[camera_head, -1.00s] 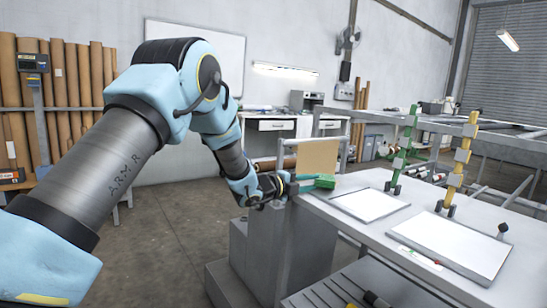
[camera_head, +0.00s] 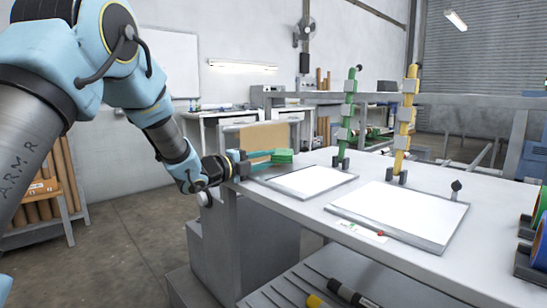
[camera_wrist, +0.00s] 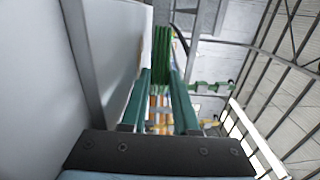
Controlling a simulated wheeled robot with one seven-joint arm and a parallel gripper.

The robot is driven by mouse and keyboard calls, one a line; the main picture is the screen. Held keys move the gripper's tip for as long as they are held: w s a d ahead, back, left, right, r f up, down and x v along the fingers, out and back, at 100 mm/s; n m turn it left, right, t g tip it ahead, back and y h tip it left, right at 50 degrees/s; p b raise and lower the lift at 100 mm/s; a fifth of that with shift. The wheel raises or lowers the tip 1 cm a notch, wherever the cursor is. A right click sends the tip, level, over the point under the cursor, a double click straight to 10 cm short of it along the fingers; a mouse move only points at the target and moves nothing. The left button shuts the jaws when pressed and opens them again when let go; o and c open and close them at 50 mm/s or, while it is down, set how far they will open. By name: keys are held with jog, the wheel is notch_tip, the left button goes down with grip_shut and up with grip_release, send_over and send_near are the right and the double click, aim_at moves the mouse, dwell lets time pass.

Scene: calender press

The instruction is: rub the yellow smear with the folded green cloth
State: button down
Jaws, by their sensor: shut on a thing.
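My gripper (camera_head: 266,158) is at the far left corner of the grey table (camera_head: 300,212), its teal fingers shut on the folded green cloth (camera_head: 282,156). The cloth is a small bright green block at the fingertips, near the back edge of the table; I cannot tell whether it touches the top. In the wrist view, the cloth (camera_wrist: 162,48) shows as upright green folds beyond the two fingers (camera_wrist: 158,88). I cannot make out a yellow smear in either view.
Two white panels, a smaller one (camera_head: 313,180) and a larger one (camera_head: 402,213), lie on the table. A green post (camera_head: 346,118) and a yellow post (camera_head: 404,130) stand behind them. A dark knob (camera_head: 456,188) stands at right. Coloured rolls (camera_head: 541,240) sit at the right edge.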

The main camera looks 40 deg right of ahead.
jog(key=shift+w+a+f, duration=0.45)
jog(key=shift+f, duration=0.05)
jog(key=shift+w+a+b, duration=0.15)
jog(key=shift+a+b, duration=0.25)
jog(key=shift+a, duration=0.25)
jog(key=shift+w+a+r+b, duration=0.15)
jog(key=shift+a+b, duration=0.25)
jog(key=shift+a, duration=0.55)
jog(key=shift+a+r, duration=0.2)
jog(key=shift+a, duration=0.15)
jog(key=shift+a+r+b, duration=0.1)
jog(key=shift+a+b, duration=0.9)
jog(key=shift+a, duration=0.6)
jog(key=shift+b, duration=0.4)
jog(key=shift+d, duration=0.1)
